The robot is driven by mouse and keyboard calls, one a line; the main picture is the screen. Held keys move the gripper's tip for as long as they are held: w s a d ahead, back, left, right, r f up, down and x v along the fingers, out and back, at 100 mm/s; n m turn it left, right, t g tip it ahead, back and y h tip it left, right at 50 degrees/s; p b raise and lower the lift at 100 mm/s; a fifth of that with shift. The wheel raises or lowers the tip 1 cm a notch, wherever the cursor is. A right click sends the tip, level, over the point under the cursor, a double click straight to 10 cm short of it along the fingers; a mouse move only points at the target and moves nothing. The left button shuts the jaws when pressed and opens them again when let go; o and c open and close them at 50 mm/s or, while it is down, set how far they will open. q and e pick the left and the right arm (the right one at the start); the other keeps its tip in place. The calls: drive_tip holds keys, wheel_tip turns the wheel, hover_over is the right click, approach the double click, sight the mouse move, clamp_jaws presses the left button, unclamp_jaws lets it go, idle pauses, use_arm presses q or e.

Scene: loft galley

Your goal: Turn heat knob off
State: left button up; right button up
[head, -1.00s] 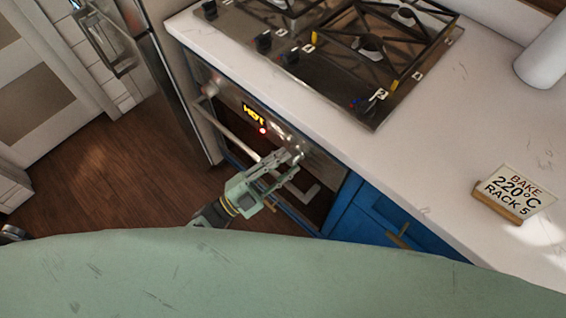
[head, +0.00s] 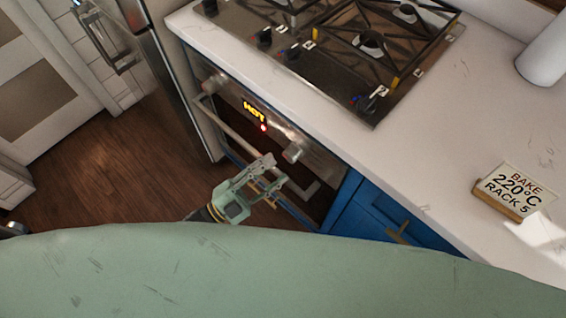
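The oven front (head: 235,95) has a round silver knob (head: 292,153) at its right end and another silver knob (head: 214,83) at its left end. No label tells which is the heat knob. Between them a display (head: 254,111) reads "HOT" in yellow, with a red light (head: 263,127) lit below it. My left gripper (head: 277,170) is just below and left of the right knob, apart from it. Its fingers are spread with nothing between them. My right gripper is out of view.
The oven handle (head: 232,131) runs across the door near my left gripper. Above are a white counter (head: 430,140) and a gas cooktop (head: 330,75) with its own dark knobs. A sign (head: 515,190) reads "BAKE 220°C RACK 5". Blue cabinets (head: 365,212) stand right; wooden floor is open at left.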

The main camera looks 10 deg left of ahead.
use_arm(q)
drive_tip(key=v, duration=0.7)
drive_tip(key=shift+s+a, duration=0.25)
drive_tip(key=shift+f, duration=0.15)
drive_tip(key=s+d+f+m+g+y, duration=0.25)
drive_tip(key=s+f+m+g, duration=0.35)
drive_tip(key=f+m, duration=0.5)
drive_tip(key=s+d+f+m+g+y, duration=0.1)
drive_tip(key=s+f+m+g+y, duration=0.35)
drive_tip(key=s+f+m, duration=0.65)
drive_tip(key=s+a+f+m+g+y, duration=0.1)
drive_tip(key=s+a+f+m+y, duration=0.3)
drive_tip(key=m, duration=1.2)
drive_tip(key=s+a+f+m+g+y, duration=0.1)
drive_tip(key=s+a+f+m+y, duration=0.4)
drive_tip(key=m, duration=1.2)
drive_tip(key=s+a+f, duration=0.1)
drive_tip(key=a+f, duration=0.3)
drive_tip(key=f, duration=0.2)
drive_tip(key=shift+a+f+m+y, duration=0.3)
drive_tip(key=shift+a+f, duration=0.05)
drive_tip(key=shift+a, duration=0.05)
